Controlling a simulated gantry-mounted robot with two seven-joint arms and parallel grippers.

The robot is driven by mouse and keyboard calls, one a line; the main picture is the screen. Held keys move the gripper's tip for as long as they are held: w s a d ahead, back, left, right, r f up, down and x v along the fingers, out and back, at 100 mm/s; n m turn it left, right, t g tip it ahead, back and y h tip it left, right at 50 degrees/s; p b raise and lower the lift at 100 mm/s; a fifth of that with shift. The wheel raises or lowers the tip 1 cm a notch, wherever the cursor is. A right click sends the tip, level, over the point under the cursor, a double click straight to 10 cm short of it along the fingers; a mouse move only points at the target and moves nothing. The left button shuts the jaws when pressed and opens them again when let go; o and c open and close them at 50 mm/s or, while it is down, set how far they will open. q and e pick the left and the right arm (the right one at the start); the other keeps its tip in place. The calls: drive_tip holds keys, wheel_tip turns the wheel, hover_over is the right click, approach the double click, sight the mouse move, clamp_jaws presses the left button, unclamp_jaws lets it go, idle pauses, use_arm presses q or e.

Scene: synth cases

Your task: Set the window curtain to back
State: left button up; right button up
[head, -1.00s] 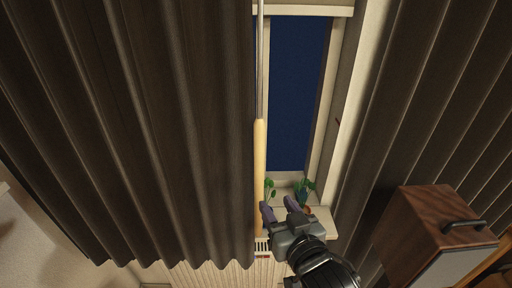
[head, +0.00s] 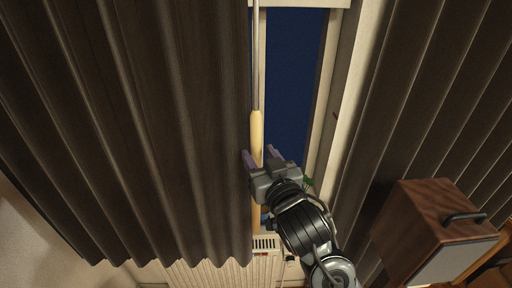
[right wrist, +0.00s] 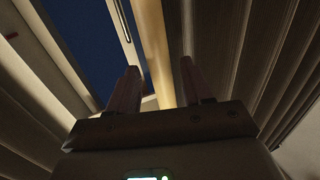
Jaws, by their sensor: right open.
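A dark pleated curtain (head: 130,120) hangs on the left of the window (head: 294,80), and a second dark curtain (head: 430,90) hangs on the right. A wand with a thin metal rod and a pale wooden handle (head: 257,128) hangs along the left curtain's inner edge. My right gripper (head: 261,155) is open, with one finger on each side of the handle in the head view. In the right wrist view the handle (right wrist: 152,45) shows beyond and between the open fingers (right wrist: 160,85). I cannot tell whether they touch it. My left gripper is not in view.
A wooden box-like cabinet (head: 425,215) with a dark handle stands at the lower right, near my right arm. A pale radiator (head: 215,274) is below the window. A green plant (head: 308,182) is partly hidden behind my right gripper.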

drive_tip(key=shift+x, duration=1.45)
clamp_jaws()
